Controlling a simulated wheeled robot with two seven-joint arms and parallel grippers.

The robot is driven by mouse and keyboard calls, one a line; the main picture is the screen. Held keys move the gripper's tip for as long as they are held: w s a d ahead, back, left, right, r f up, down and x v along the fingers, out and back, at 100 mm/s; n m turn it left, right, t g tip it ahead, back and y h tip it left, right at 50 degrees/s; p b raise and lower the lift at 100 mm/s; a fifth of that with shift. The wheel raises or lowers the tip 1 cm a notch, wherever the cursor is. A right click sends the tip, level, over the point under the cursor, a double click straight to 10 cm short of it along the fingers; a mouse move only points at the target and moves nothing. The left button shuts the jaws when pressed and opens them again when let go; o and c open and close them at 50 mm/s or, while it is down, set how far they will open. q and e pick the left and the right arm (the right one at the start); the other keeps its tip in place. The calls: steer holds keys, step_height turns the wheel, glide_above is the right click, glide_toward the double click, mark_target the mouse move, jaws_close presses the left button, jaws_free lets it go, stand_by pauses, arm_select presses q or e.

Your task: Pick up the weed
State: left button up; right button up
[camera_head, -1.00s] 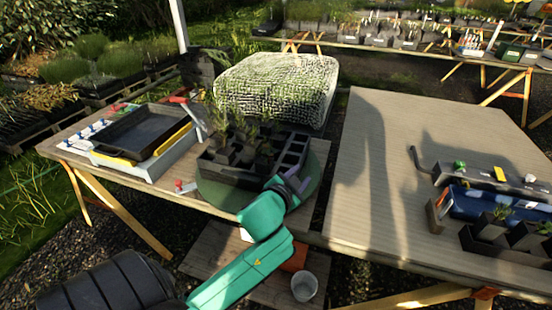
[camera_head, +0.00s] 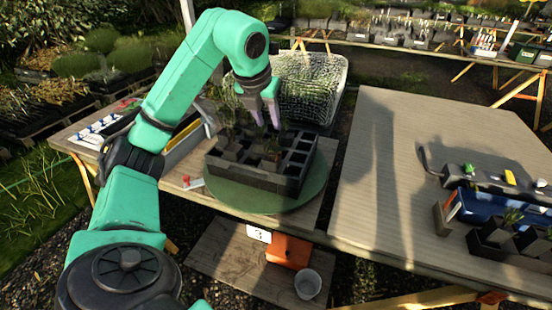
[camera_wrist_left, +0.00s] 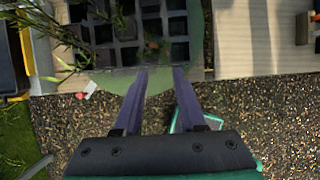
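A black cell tray (camera_head: 250,178) stands on a round green disc (camera_head: 285,202) on the left table. Dark pots with leafy plants (camera_head: 235,120) fill its left part, and the right cells look empty. A small low plant (camera_wrist_left: 152,46) shows among the cells in the left wrist view; I cannot tell for sure which plant is the weed. My left gripper (camera_head: 266,116) hangs over the back of the tray, fingers down. In the left wrist view its purple fingers (camera_wrist_left: 158,72) are apart with nothing between them. My right gripper is not in view.
A mesh-covered block (camera_head: 312,85) stands behind the tray. A shallow tray (camera_wrist_left: 10,60) lies to the left. The right table (camera_head: 385,160) is largely bare, with a blue bin (camera_head: 480,205) and pots at its right.

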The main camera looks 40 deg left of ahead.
mark_target(277, 159)
arm_select(q)
steer(key=p+x, duration=0.1)
steer(key=x, duration=1.3)
steer(key=shift+w+f, duration=0.15)
steer(key=shift+f, duration=0.1)
jaws_close()
